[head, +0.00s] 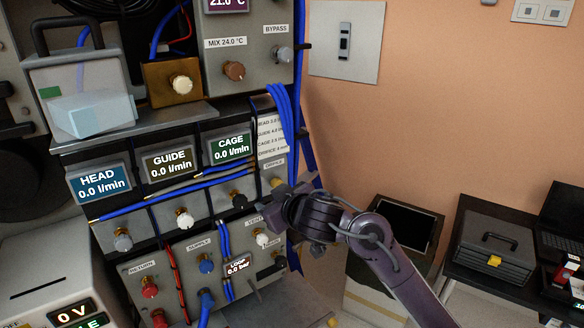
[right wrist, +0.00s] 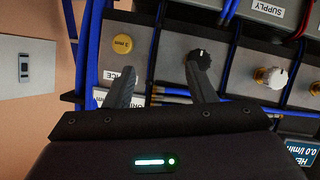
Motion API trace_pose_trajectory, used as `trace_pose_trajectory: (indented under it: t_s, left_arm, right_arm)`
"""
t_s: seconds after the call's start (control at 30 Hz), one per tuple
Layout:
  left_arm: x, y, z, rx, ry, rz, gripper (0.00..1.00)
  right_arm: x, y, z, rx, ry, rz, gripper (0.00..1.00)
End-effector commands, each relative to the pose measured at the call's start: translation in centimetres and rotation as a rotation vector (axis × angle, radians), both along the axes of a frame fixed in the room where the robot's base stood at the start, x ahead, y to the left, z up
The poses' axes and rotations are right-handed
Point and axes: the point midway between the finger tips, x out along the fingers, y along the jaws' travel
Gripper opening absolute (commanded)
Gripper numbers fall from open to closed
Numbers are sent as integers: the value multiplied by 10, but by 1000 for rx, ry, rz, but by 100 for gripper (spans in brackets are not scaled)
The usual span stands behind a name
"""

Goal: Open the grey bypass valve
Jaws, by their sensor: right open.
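The grey bypass valve (head: 283,54) is a grey knob under the BYPASS label, at the upper right of the panel in the head view. It has a dark end or lever beside it at the panel's right edge. My right gripper (head: 268,202) is well below it, in front of the lower panel near the black knob (head: 238,200). In the right wrist view my right gripper (right wrist: 163,85) has its fingers apart, with nothing held between them. One finger tip overlaps the black knob (right wrist: 199,58). The bypass valve is not in the right wrist view. My left gripper is not in view.
A brown MIX knob (head: 234,71) is left of the bypass valve. Blue hoses (head: 284,110) run down the panel's right edge, between valve and gripper. A yellow orifice disc (right wrist: 122,45) is near the fingers. The orange wall right of the panel leaves free room.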

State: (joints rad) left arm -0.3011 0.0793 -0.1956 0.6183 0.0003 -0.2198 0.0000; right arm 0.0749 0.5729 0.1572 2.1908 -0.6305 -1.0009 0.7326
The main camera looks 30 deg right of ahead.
Motion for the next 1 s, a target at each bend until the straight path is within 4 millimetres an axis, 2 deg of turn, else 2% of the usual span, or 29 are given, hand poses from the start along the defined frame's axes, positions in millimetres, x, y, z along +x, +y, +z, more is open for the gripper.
trace_pose_trajectory:
  t_s: [0.03,0.07,0.1,0.2,0.3,0.33,0.43,0.57,1.0]
  left_arm:
    - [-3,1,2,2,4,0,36]
    - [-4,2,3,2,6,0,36]
    - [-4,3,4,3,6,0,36]
    - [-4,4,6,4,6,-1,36]
    - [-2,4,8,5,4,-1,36]
    - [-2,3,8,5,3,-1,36]
    - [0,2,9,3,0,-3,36]
    - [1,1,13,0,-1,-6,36]
    - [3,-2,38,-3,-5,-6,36]
  right_arm:
    - [11,-16,58,-16,-102,10,50]
    - [13,-22,85,-15,-148,18,50]
    - [13,-31,121,-14,-203,28,50]
    - [3,-50,198,-2,-309,47,50]
    - [-14,-64,250,17,-368,54,50]
    - [-19,-67,261,22,-380,54,50]
    - [-30,-73,283,35,-403,56,50]
    - [-27,-76,292,48,-408,57,50]
    - [36,-77,292,48,-407,57,50]
